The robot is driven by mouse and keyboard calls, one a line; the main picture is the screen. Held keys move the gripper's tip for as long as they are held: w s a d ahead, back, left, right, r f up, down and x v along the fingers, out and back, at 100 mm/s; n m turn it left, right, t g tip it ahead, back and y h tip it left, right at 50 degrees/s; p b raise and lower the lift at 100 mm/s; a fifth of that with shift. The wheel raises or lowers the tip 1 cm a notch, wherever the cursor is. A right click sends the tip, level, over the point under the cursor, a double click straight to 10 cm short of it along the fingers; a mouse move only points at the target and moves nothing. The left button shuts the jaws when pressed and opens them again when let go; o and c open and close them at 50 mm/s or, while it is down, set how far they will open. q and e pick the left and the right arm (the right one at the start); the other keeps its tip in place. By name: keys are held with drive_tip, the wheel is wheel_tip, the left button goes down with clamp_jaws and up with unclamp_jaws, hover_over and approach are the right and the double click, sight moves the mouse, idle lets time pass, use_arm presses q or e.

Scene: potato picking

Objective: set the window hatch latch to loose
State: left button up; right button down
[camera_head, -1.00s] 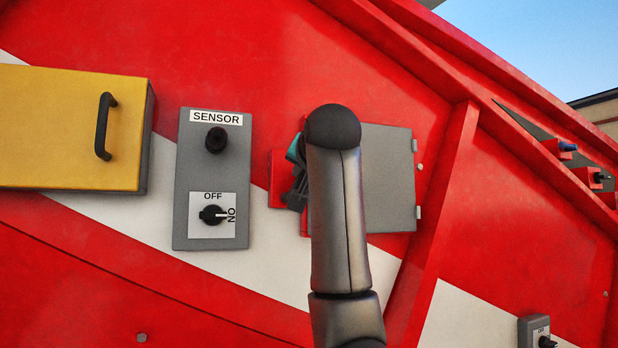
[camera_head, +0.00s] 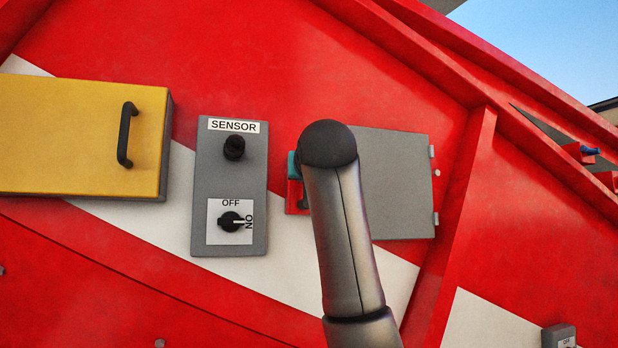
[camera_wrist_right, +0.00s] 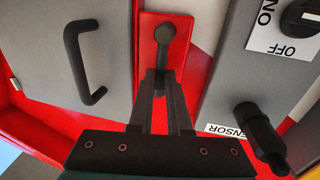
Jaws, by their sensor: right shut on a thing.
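The window hatch (camera_head: 395,185) is a grey door, partly hidden by my right arm in the head view. It also shows in the right wrist view (camera_wrist_right: 50,45) with a black handle. The latch (camera_wrist_right: 165,36) is a dark grey lever with a round pivot on a red plate (camera_wrist_right: 148,28). In the right wrist view, which is turned upside down, the lever points down from its pivot into my right gripper (camera_wrist_right: 162,76). The fingers are shut on the lever's end. In the head view my arm hides the fingers and most of the latch. My left gripper is not in view.
A grey SENSOR box (camera_head: 205,180) with a black knob and an OFF/ON switch (camera_head: 232,222) stands left of the latch. A yellow box (camera_head: 75,135) with a black handle is further left. The red wall has raised ribs right of the hatch.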

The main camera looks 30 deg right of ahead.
drive_tip(key=c, duration=1.2)
unclamp_jaws()
drive_tip(key=shift+o, duration=0.2)
drive_tip(key=b+v, duration=0.6)
drive_tip(key=v, duration=0.9)
drive_tip(key=shift+s+a, duration=0.1)
drive_tip(key=shift+s, duration=0.05)
